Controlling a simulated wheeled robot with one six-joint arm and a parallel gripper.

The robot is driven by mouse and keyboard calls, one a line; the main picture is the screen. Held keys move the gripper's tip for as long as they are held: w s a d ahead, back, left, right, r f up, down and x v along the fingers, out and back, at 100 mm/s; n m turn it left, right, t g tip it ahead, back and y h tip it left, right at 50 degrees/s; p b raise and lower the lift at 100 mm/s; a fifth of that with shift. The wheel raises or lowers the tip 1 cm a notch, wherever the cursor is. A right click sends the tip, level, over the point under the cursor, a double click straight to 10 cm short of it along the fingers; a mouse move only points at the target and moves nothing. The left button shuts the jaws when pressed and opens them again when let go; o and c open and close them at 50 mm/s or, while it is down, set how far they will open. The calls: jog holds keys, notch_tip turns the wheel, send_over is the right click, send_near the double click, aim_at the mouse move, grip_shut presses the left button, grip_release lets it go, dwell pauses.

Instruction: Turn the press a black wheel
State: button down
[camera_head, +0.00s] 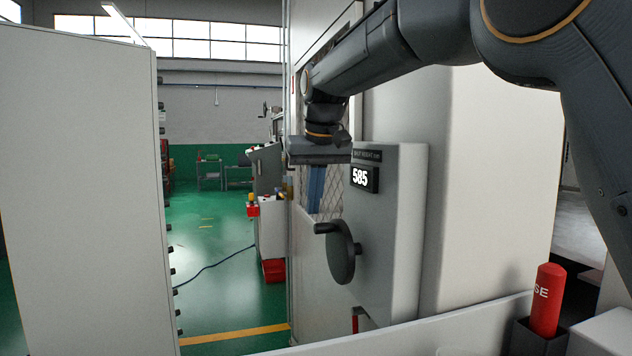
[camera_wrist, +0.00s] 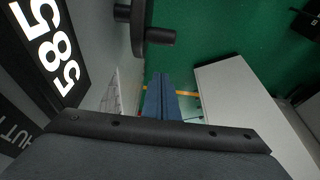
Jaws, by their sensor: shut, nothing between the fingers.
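The black wheel (camera_head: 341,257) is mounted on the side of the grey press housing (camera_head: 404,215), with a short knob handle (camera_head: 325,228) sticking out from its upper rim. In the wrist view the wheel (camera_wrist: 137,22) is near the top, its knob (camera_wrist: 160,36) pointing right. My gripper (camera_head: 315,207) points down above and a little left of the knob, clear of the wheel. Its blue-grey fingers are together and empty; they also show in the wrist view (camera_wrist: 160,78), below the knob.
A lit display (camera_head: 364,178) reading 585 sits on the housing above the wheel. A tall pale cabinet (camera_head: 80,190) stands at the left, with open green floor (camera_head: 215,265) between. A red cylinder (camera_head: 547,300) stands in a dark holder at the lower right.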

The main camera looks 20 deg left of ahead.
jog(key=s+d+f, duration=0.1)
jog(key=s+f+p, duration=0.1)
jog(key=shift+s+d+f, duration=0.2)
jog(key=shift+s+d, duration=0.15)
jog(key=shift+s, duration=0.05)
dwell(0.3)
